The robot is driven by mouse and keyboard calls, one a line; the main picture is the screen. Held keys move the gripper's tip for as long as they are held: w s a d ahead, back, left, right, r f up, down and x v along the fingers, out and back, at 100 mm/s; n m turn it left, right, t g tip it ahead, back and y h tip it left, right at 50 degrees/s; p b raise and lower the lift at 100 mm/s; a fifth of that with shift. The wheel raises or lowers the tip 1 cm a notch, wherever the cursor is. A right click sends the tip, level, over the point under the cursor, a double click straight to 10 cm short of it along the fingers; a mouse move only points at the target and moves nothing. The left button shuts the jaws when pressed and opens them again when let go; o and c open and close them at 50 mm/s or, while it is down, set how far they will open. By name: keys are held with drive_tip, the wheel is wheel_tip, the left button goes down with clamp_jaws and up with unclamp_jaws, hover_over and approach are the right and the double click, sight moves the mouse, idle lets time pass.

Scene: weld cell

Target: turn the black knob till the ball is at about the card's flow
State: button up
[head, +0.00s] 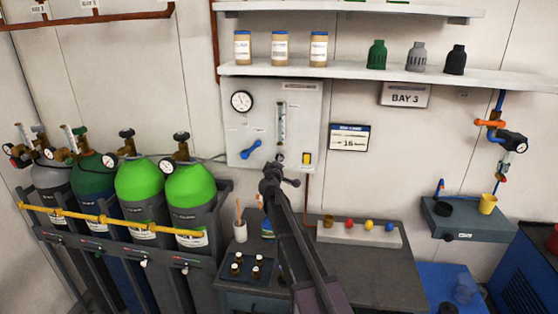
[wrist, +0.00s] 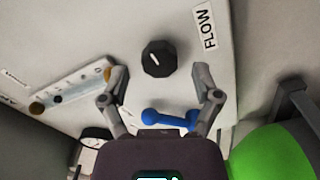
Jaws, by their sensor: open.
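The black knob (wrist: 159,58) is faceted with a white pointer line and sits on the pale panel, beside a FLOW label (wrist: 204,25). My gripper (wrist: 160,78) is open, its fingers on either side and just short of the knob, apparently not touching it. In the head view my gripper (head: 280,178) is at the panel's lower edge and largely hides the knob. The flow tube (head: 281,124) stands upright on the panel (head: 258,105); it also shows in the wrist view (wrist: 72,88). Its ball is too small to make out. The card (head: 348,138) seems to read 16.
A blue lever (head: 251,149) and a round gauge (head: 242,101) are on the panel left of the tube, a yellow switch (head: 306,158) to the right. Green cylinders (head: 190,190) stand left. A bench (head: 375,270) with small items lies below.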

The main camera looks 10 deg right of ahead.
drive_tip(key=v, duration=1)
drive_tip(key=shift+s, duration=0.15)
drive_tip(key=s+d+f+m+g+h, duration=0.1)
drive_tip(key=s+d+f+m+g, duration=0.4)
drive_tip(key=s, duration=0.3)
drive_tip(key=s+d+f+m+g+h, duration=0.1)
drive_tip(key=s+d+f+m+g, duration=0.35)
drive_tip(key=s+f, duration=0.3)
drive_tip(key=s+a+f+g+y, duration=0.2)
drive_tip(key=s+f+g+y, duration=0.1)
drive_tip(key=s, duration=0.6)
drive_tip(key=s+a+f+g+y, duration=0.3)
drive_tip(key=s+g+y, duration=0.1)
drive_tip(key=s, duration=0.5)
drive_tip(key=shift+a+g+y, duration=0.2)
drive_tip(key=shift+g+y, duration=0.1)
drive_tip(key=shift+g, duration=0.05)
drive_tip(key=shift+m, duration=0.25)
idle(0.3)
